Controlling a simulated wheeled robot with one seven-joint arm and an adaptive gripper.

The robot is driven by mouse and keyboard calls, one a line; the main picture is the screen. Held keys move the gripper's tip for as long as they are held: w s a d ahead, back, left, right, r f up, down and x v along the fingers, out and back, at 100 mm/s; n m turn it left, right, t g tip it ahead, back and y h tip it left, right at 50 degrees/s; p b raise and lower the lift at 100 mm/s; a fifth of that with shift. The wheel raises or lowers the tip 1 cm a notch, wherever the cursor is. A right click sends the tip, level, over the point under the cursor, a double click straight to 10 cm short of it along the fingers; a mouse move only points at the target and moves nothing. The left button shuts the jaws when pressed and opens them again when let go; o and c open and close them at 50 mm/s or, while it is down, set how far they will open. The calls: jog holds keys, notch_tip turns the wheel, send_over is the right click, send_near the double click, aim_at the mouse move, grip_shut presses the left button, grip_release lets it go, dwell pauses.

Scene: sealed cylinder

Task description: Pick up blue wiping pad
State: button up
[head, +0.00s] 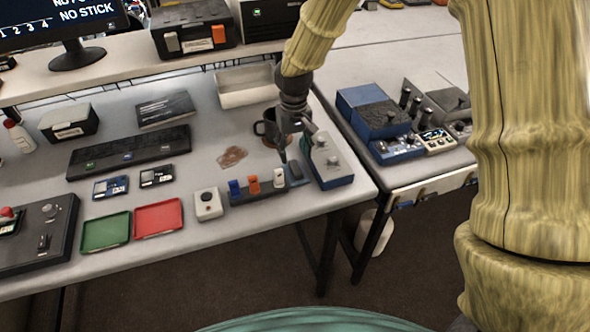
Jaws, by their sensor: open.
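A small dark-blue block (296,172), which looks like the wiping pad, sits near the front right of the grey table, at the right end of a low holder. My gripper (294,147) hangs from my arm just above and behind it, pointing down. The gripper is open, with nothing visible between its fingers. The fingers are small and dark here, so I cannot tell whether one touches the block.
A dark mug (268,130) stands close behind my gripper. A brown spill (232,157) lies to the left. The holder (257,190) carries blue, orange and white pieces. A blue-grey box (331,163) stands close on the right. Red (158,218) and green (105,231) trays lie further left.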

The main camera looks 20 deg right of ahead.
aim_at(296, 167)
jog(key=shift+s+f+p, duration=0.3)
jog(key=shift+f+p, duration=0.25)
jog(key=shift+f, duration=0.2)
jog(key=shift+d+f+p, duration=0.1)
jog(key=shift+f+p, duration=0.6)
jog(key=shift+f, duration=1.3)
jog(key=shift+s, duration=0.1)
jog(key=shift+c, duration=0.4)
jog(key=c, duration=1)
